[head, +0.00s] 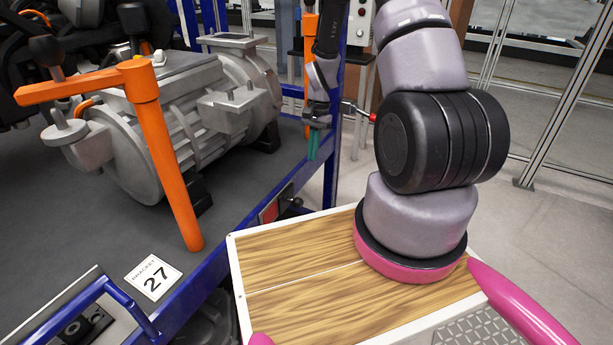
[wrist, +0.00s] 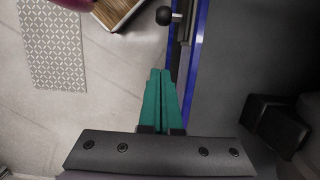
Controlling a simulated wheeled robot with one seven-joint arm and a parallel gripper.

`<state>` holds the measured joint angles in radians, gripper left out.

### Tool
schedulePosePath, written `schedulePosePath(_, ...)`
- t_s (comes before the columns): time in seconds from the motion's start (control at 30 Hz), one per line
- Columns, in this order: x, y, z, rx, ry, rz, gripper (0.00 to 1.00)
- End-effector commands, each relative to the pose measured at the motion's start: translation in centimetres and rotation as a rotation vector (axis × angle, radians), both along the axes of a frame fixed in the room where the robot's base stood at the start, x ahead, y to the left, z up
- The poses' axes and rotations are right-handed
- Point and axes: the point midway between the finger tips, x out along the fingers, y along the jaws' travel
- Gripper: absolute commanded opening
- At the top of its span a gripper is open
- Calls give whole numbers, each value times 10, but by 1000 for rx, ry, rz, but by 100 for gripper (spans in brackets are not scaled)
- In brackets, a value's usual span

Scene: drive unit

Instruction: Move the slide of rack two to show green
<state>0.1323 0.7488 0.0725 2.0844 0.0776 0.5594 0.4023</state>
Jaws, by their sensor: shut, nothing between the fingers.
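A slide with a small red plate (head: 269,211) sits on the blue side rail of the rack in the head view. A dark knob (head: 297,203) stands out to the right of the red plate. Red shows, and I see no green on the slide. In the wrist view a black ball knob (wrist: 164,15) on a short pin sits at the blue rail, ahead of the fingertips and apart from them. My gripper (head: 313,146), with teal fingers, is shut and empty above and behind the slide. The fingers also show in the wrist view (wrist: 160,78). No rack number is legible.
The rack's dark deck (head: 235,180) carries a grey metal motor (head: 180,110) and an orange post (head: 165,150). A wood-topped surface (head: 300,255) is under my arm. Open floor lies to the right.

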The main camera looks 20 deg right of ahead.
Motion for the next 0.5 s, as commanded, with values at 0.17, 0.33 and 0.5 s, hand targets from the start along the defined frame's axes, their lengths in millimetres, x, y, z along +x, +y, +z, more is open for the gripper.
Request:
schedulePosePath(0.17, -6, 5, -27, 2, 6, 1, 0)
schedulePosePath(0.33, -11, 11, -64, 1, 7, -1, 0)
schedulePosePath(0.5, -17, 17, -97, 1, 5, 1, 0)
